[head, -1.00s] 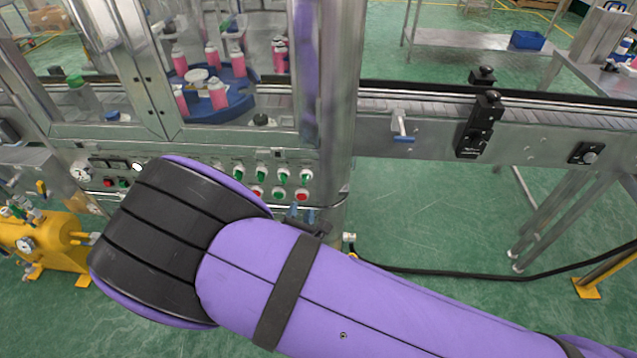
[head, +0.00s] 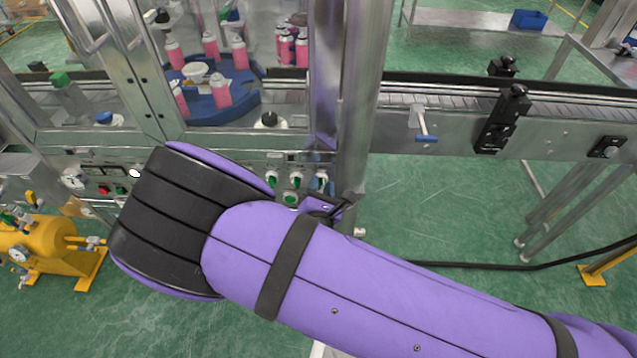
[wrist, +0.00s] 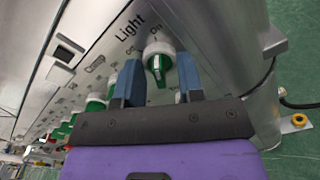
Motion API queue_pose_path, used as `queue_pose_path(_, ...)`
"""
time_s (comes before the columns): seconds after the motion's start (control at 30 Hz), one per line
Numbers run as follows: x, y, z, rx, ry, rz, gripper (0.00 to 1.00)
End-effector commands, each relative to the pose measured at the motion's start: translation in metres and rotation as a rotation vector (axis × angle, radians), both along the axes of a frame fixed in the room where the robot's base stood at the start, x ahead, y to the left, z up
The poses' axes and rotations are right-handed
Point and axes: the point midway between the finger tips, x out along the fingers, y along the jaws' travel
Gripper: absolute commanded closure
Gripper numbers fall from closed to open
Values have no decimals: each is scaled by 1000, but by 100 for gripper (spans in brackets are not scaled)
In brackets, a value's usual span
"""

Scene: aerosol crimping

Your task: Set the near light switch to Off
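The light switch is a green rotary knob on a white collar (wrist: 158,64), below the printed word "Light" on the steel panel in the wrist view. Its green handle lies roughly in line with the "On" mark above it; the "Off" mark is to the upper left. My gripper (wrist: 159,76) is open, its two blue fingers on either side of the knob; I cannot tell whether either touches it.
Other green knobs (head: 270,180) and a red button sit close left on the panel. A steel post (head: 362,110) stands right of the panel. A conveyor (head: 440,102) runs right. Pink cans (head: 221,92) stand on a blue turntable behind glass. Floor below the conveyor is mostly clear.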

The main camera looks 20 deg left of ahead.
Motion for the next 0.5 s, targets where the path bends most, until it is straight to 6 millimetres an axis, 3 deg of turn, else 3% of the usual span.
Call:
queue_pose_path(0.17, 0, 0, 0, 0, 0, 0, 67)
queue_pose_path(0.3, 0, 0, 0, 0, 0, 0, 99)
queue_pose_path(0.5, 0, 0, 0, -2, 0, 0, 100)
